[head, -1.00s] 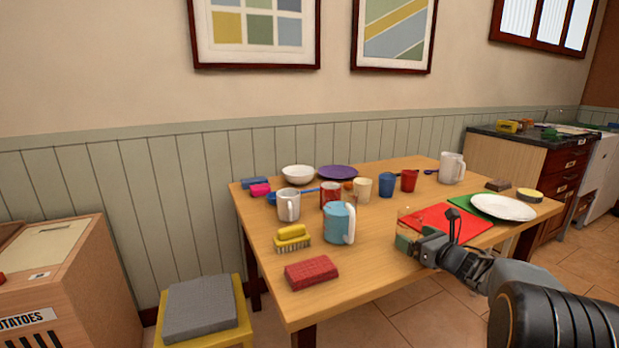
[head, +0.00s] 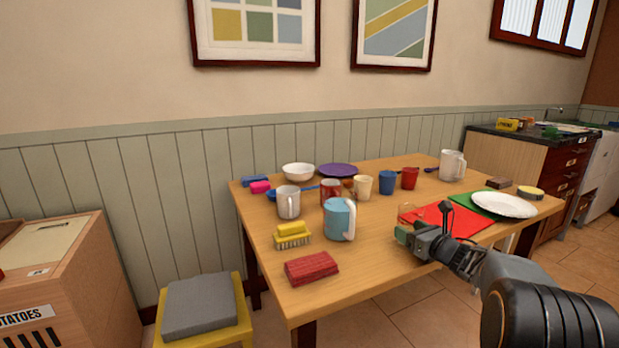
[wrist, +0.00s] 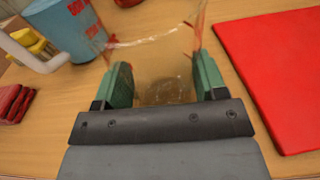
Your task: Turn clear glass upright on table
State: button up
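The clear glass (wrist: 160,62) is between the two green finger pads of my gripper (wrist: 163,84) in the wrist view. Both pads lie against its sides, and its wall reaches out past the fingertips. In the head view the glass (head: 411,212) is a faint outline just beyond my gripper (head: 404,235), at the left edge of the red mat. I cannot tell for sure which end of the glass is up, or whether it touches the table (head: 375,272).
A blue-and-white mug (head: 340,219) stands left of my gripper, with a red block (head: 311,268) and a yellow brush (head: 291,235) farther left. The red mat (head: 452,219) lies to the right, and a white plate (head: 504,205) beyond it.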

aim_at(415, 206)
jog(key=c, duration=0.4)
jog(key=shift+c, duration=0.5)
notch_tip(415, 206, up, 10)
jog(key=p, duration=0.5)
notch_tip(415, 206, down, 2)
jog(key=shift+s+f+b, duration=0.1)
jog(key=shift+b, duration=0.85)
